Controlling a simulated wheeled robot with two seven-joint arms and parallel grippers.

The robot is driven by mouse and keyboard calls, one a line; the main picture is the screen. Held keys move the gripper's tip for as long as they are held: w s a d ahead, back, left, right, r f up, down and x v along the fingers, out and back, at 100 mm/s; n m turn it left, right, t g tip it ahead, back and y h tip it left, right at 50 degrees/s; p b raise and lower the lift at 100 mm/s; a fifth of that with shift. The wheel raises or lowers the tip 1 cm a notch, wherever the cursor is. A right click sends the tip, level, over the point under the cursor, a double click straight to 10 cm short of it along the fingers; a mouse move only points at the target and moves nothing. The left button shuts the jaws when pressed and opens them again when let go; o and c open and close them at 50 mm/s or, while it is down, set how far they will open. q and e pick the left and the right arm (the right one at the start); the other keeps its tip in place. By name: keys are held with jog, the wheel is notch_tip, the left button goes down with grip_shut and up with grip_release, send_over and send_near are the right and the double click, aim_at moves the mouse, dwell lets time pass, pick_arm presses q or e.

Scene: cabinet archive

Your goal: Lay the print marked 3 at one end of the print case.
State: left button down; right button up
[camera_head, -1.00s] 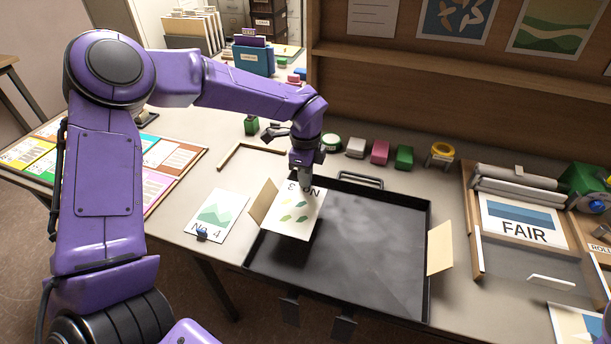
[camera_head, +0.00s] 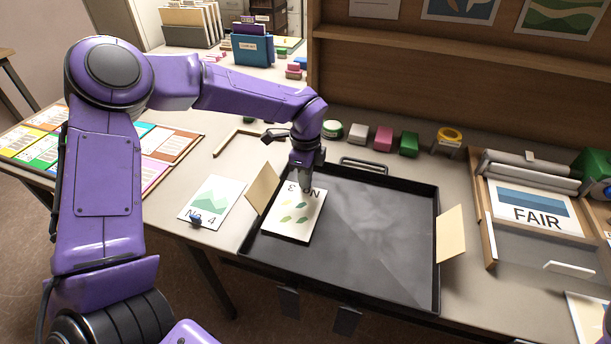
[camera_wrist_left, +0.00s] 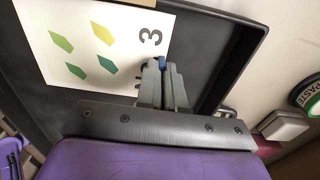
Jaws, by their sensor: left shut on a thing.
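The print marked 3 (camera_head: 292,214) is a white sheet with green and yellow leaf shapes, its number upside down in the head view. It is at the left end of the black print case (camera_head: 376,230), low inside it; I cannot tell if all of it touches the floor. My left gripper (camera_head: 306,184) is shut on the print's far edge. The wrist view shows the print (camera_wrist_left: 95,40) and the gripper's fingers (camera_wrist_left: 163,75) at the edge beside the 3, partly covering the lettering. The rest of the case is empty. My right gripper is not in view.
The print marked 4 (camera_head: 213,202) lies on the table left of the case. Card flaps stand at the case's left (camera_head: 263,188) and right (camera_head: 451,234) sides. Small blocks and a tape roll (camera_head: 449,136) line the back. A FAIR print (camera_head: 527,208) lies at right.

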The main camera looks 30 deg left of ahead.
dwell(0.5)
pick_arm(q)
jog(key=shift+f+b, duration=0.4)
jog(key=shift+b, duration=0.15)
jog(key=c, duration=1.2)
grip_release()
jog(key=shift+c, duration=0.3)
jog(key=shift+r, duration=0.15)
jog(key=shift+r+p, duration=2.2)
jog(key=shift+r, duration=1.2)
